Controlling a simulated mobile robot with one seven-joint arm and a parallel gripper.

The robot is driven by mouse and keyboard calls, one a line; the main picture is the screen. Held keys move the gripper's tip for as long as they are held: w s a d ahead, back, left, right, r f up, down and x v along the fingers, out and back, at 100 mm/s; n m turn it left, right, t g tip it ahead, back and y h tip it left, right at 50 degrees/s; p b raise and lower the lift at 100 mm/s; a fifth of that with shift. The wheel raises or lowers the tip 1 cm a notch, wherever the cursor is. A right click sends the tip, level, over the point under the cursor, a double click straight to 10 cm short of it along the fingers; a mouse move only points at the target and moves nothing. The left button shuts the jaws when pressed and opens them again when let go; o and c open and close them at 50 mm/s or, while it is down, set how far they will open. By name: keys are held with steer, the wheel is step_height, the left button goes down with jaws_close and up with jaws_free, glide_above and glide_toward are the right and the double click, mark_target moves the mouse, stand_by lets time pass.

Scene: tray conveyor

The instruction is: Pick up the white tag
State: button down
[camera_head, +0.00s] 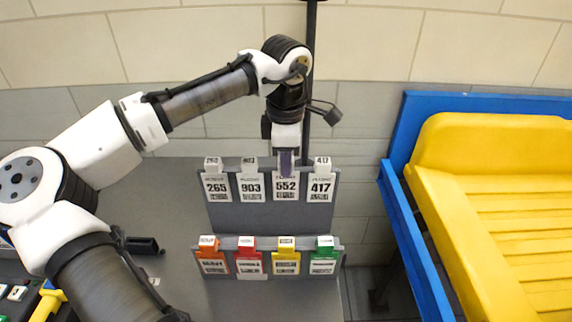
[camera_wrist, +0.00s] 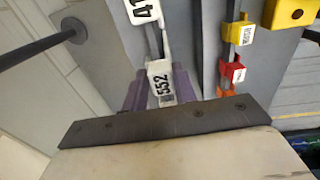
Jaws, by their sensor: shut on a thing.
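The white tag numbered 552 (camera_head: 286,187) is at the upper grey rack (camera_head: 264,221), third from the left in a row of white tags. My gripper (camera_head: 286,163) comes down on its top from above and is shut on it, with purple fingers. In the wrist view, the tag (camera_wrist: 161,82) is between the two fingers (camera_wrist: 158,92). The tag looks upright and in line with its neighbours; I cannot tell whether it is clear of the rack.
White tags 265 (camera_head: 216,187), 903 (camera_head: 251,187) and 417 (camera_head: 321,187) hang beside it. A lower rack holds orange (camera_head: 212,262), red (camera_head: 249,262), yellow (camera_head: 286,262) and green (camera_head: 323,262) tags. A dark post (camera_head: 310,60) stands behind. A blue-framed yellow structure (camera_head: 500,190) is at right.

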steer(key=r+b, duration=0.1)
steer(key=r, duration=0.5)
steer(key=shift+s+r+b, duration=0.2)
steer(key=shift+b, duration=0.1)
steer(key=s+a+b, duration=0.3)
steer(key=s+a, duration=0.7)
steer(key=shift+b, duration=0.3)
steer(key=shift+r, duration=0.1)
step_height(320, 180, up, 6)
steer(key=p, duration=0.6)
steer(key=shift+r+p, duration=0.2)
steer(key=shift+p, duration=0.2)
steer(key=shift+f, duration=0.1)
